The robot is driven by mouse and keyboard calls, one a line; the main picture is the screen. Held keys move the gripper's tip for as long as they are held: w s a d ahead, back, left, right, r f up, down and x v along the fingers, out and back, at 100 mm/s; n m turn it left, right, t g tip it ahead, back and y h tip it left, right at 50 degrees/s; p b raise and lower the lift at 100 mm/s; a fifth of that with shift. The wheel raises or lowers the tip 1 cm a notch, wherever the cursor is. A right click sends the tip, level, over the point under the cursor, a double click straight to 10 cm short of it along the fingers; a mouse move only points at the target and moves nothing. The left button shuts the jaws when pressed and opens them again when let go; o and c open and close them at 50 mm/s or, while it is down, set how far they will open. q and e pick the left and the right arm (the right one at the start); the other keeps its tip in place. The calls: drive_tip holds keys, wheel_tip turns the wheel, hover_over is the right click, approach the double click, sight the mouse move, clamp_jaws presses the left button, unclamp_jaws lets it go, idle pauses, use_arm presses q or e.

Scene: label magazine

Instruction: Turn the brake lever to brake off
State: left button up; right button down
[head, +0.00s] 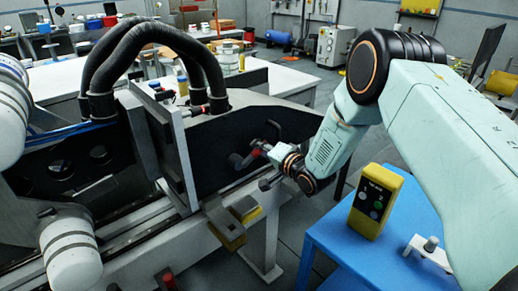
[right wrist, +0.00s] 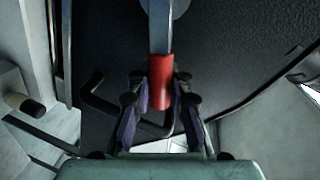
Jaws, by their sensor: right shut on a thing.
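The brake lever shows in the right wrist view as a flat metal bar with a red grip (right wrist: 160,82), pointing down the picture from a round pivot at the top edge. In the head view its red grip (head: 258,145) shows small beside the dark machine panel. My right gripper (head: 264,155) reaches it from the right. In the right wrist view the gripper's dark fingers (right wrist: 161,104) stand on both sides of the red grip and are shut on it. The fingers hide part of the grip's sides. My left gripper is not in view.
A dark bent handle (right wrist: 95,100) lies left of the fingers. A grey upright plate (head: 172,140) and thick black hoses (head: 150,45) stand left on the machine. A yellow control box (head: 377,200) stands on a blue table (head: 340,235) below my right arm.

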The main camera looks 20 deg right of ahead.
drive_tip(key=shift+s+d+f, duration=0.1)
drive_tip(key=shift+s+f, duration=0.05)
drive_tip(key=shift+f, duration=0.15)
drive_tip(key=c, duration=1.7)
unclamp_jaws()
drive_tip(key=o, duration=0.5)
drive_tip(key=shift+s+d+r, duration=0.15)
drive_tip(key=shift+s+r, duration=0.05)
drive_tip(key=shift+r, duration=0.1)
drive_tip(key=shift+w+a, duration=0.2)
drive_tip(key=shift+w, duration=0.1)
drive_tip(key=v, duration=1.2)
drive_tip(key=shift+s+d, duration=0.1)
